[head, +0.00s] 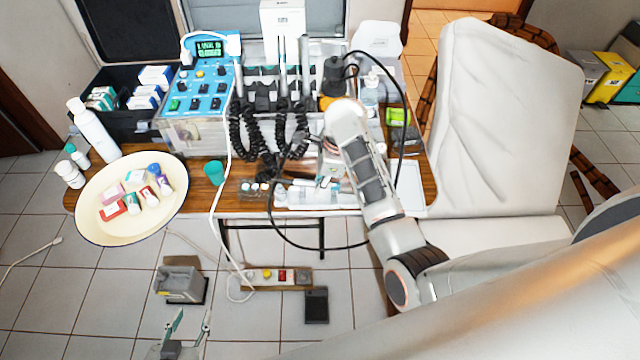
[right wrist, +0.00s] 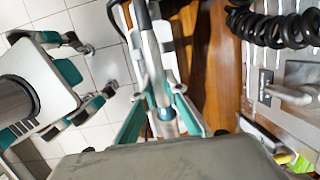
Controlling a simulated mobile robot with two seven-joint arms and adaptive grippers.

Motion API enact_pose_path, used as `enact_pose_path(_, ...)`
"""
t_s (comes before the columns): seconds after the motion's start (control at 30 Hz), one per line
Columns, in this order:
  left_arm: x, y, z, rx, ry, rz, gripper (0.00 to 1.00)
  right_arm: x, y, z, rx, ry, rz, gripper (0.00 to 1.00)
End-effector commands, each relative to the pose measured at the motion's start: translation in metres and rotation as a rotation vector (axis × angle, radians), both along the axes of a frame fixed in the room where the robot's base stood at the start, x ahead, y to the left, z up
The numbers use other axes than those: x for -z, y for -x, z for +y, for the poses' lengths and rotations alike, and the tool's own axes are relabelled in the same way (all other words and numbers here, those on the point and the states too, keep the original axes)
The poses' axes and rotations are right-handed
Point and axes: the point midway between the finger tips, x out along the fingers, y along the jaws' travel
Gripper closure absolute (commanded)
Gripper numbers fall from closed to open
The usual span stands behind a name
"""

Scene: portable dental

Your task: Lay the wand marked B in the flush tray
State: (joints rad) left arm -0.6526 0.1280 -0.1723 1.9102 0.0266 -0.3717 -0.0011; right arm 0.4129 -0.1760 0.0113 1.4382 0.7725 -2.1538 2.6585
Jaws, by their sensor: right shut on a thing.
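My right gripper (head: 328,178) is low over the front of the table, its fingertips partly hidden by my arm in the head view. In the right wrist view its teal-lined fingers (right wrist: 162,118) are shut on a slim metallic wand (right wrist: 155,80); no letter on it is legible. Other upright wands (head: 283,65) stand in the rack behind. A shallow white tray (head: 345,207) lies along the table's front edge beneath the gripper; another pale tray (head: 410,190) lies to its right. I cannot tell which is the flush tray. My left gripper (head: 189,322) is open and empty over the floor.
Black coiled cords hang in front of the rack, and a black hose (head: 330,247) loops below the table edge. A blue control unit (head: 197,95), a green cup (head: 214,172) and a round cream dish (head: 95,225) are at left. A white chair (head: 500,130) stands at right.

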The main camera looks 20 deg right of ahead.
Motion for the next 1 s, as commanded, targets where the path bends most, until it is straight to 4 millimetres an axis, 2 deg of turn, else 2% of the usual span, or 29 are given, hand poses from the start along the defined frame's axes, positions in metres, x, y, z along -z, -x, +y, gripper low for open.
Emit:
enact_pose_path(0.43,0.001,0.002,-0.003,-0.008,0.009,0.005,0.60,0.002,0.000,-0.001,0.001,0.001,0.000,1.00)
enact_pose_path(0.8,0.001,0.002,-0.004,-0.011,0.013,0.004,0.60,0.015,0.000,0.000,0.001,0.000,0.001,1.00)
enact_pose_path(1.0,0.000,0.001,-0.003,-0.008,0.008,0.002,0.60,0.015,0.000,0.000,0.001,0.000,0.000,1.00)
